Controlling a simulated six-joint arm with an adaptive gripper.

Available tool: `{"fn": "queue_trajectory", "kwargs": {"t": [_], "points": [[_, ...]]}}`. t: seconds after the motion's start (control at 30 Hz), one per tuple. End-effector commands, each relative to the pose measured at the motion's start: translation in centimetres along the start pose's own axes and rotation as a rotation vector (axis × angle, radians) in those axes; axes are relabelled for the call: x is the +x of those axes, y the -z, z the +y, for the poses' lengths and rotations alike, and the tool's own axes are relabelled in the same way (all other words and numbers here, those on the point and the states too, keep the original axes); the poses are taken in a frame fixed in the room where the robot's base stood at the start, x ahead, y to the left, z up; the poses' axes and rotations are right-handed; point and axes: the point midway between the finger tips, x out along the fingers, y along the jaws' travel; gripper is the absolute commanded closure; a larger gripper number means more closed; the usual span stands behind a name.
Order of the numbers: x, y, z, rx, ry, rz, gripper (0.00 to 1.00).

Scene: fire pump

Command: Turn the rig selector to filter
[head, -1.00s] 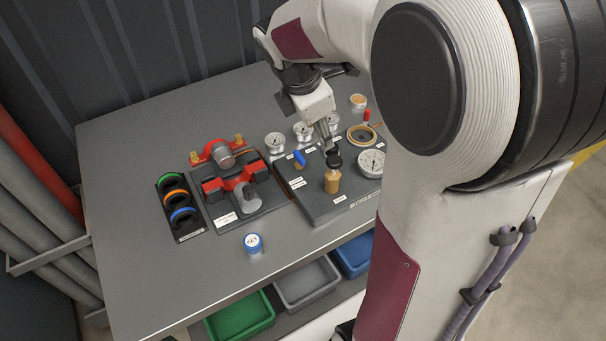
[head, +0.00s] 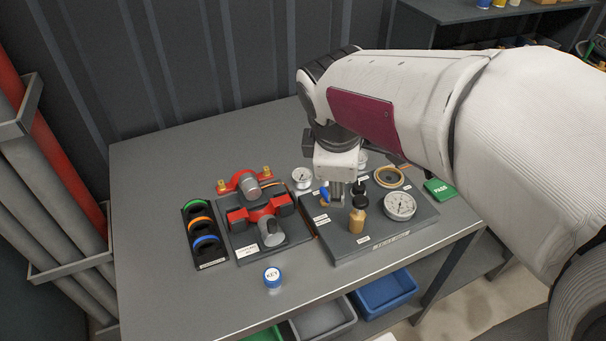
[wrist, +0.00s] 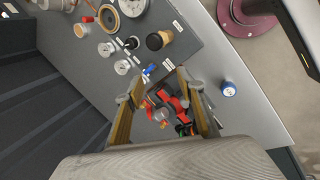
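The test rig (head: 345,240) is a dark grey panel on the right of the bench. It bears a small blue lever (head: 325,193), also in the wrist view (wrist: 150,69), and a black knob (wrist: 131,43) with small labels around it. The labels are too small to read, so I cannot tell for sure which is the selector. My gripper (head: 345,196) hangs over the rig beside the blue lever and partly hides the parts behind it. In the wrist view its two fingers (wrist: 160,108) are apart, with nothing held between them.
A red pump (head: 250,205) sits to the left, with a ring holder (head: 204,236) beyond. A KEY jar (head: 272,278) is near the front edge. The bench's left side is clear.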

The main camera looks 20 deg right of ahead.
Motion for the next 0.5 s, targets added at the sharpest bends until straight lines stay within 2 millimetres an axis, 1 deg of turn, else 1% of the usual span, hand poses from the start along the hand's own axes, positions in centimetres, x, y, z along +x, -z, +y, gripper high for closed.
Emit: {"fn": "queue_trajectory", "kwargs": {"t": [0.5], "points": [[-2.6, 0.3, -3.4, 0.269, -0.009, 0.076, 0.62]]}}
